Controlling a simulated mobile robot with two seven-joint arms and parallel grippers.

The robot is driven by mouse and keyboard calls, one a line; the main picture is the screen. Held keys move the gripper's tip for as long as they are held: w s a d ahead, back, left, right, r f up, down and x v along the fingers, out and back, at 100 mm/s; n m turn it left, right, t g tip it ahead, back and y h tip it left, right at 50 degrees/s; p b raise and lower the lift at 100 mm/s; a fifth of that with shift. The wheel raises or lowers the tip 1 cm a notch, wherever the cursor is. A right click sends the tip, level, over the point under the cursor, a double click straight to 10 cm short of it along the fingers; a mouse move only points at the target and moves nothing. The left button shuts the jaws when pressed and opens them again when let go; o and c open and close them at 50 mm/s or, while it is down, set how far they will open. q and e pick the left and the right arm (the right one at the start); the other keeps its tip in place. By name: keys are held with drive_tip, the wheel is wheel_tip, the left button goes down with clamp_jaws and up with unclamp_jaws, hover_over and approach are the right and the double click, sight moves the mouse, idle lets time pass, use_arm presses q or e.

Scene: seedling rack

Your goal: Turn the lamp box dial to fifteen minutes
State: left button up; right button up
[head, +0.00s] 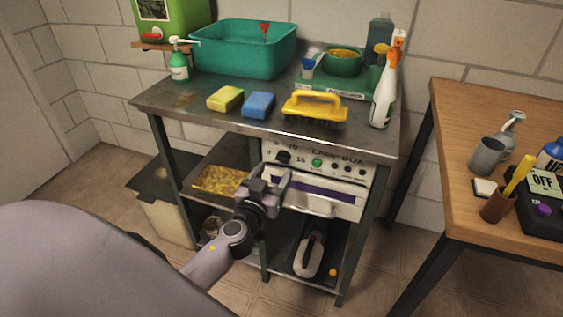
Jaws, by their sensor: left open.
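The white lamp box (352,186) sits on the shelf under the metal bench top, with "LAMP BOX" lettering partly shaded on its front. Its black dial (283,157) is at the front's left end. A "15" is printed to its right and what looks like a "9" to its left; its pointer is too small to read. My left gripper (272,174) is open and empty, just below and in front of the dial. I see no contact with the dial. It hides the lower left of the box front. My right gripper is not in view.
A green button (317,162) and several dark knobs sit right of the dial. The bench top (210,116) overhangs the box and carries sponges, a yellow-handled float (314,107), a teal basin (245,50) and a spray bottle (384,95). A wooden table (455,110) stands right.

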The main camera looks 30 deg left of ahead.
sight(281, 161)
use_arm(q)
drive_tip(key=shift+x, duration=2.45)
drive_tip(key=c, duration=1.1)
drive_tip(key=shift+o, duration=0.2)
